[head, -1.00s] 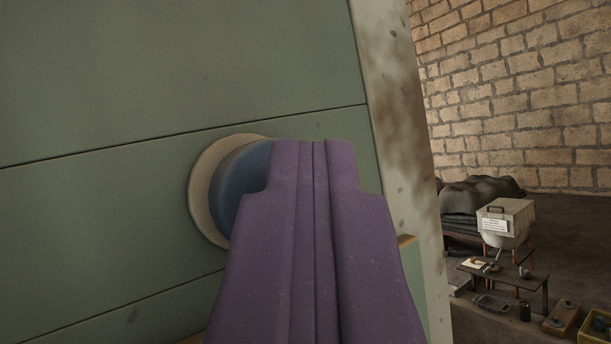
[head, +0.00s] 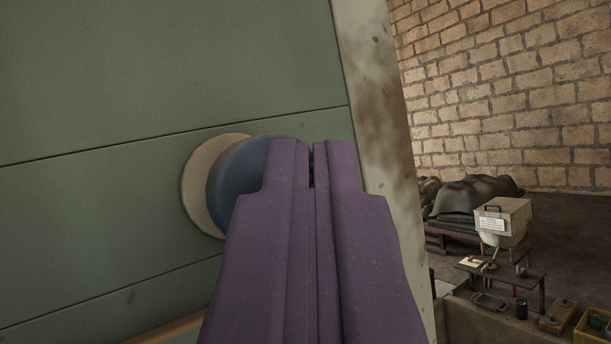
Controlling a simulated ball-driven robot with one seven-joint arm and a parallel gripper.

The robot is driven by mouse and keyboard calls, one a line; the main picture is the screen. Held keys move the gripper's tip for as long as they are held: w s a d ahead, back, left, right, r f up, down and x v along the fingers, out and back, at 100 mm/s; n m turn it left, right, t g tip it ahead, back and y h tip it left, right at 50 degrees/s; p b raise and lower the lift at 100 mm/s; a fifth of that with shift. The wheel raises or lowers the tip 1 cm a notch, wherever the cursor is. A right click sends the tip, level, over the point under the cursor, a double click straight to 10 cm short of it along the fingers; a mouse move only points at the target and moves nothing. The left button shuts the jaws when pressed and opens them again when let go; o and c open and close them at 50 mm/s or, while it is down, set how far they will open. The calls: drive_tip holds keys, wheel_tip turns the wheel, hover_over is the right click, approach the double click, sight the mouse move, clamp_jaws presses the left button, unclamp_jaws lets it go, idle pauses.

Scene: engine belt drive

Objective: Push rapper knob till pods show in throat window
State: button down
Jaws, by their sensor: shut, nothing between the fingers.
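The blue round knob (head: 232,180) stands out from a cream round collar (head: 201,187) on a green planked panel. I take it for the rapper knob. My gripper (head: 312,150) is purple and shut, with nothing held; only a thin dark slit shows between its fingers. Its fingertips lie in front of the knob and hide its right part. I cannot tell whether they touch it. No throat window and no pods show in this view.
The green panel (head: 150,75) fills the left, edged by a pale, stained post (head: 378,110). Beyond it, at right, are a brick wall (head: 500,85), dark covered sacks (head: 470,195), a grey box (head: 502,218), a low table (head: 500,277) and a yellow crate (head: 593,328).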

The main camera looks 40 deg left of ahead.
drive_tip(key=shift+s+d+b, duration=0.2)
drive_tip(key=shift+d+b, duration=0.2)
drive_tip(key=shift+d, duration=0.15)
drive_tip(key=shift+s+d+b, duration=0.35)
drive_tip(key=shift+d+b, duration=0.45)
drive_tip(key=shift+b, duration=0.05)
drive_tip(key=shift+s+d+b, duration=0.3)
drive_tip(key=shift+d+b, duration=0.45)
drive_tip(key=shift+b, duration=0.1)
drive_tip(key=shift+s+d+b, duration=0.35)
drive_tip(key=shift+d+b, duration=0.45)
drive_tip(key=shift+b, duration=0.05)
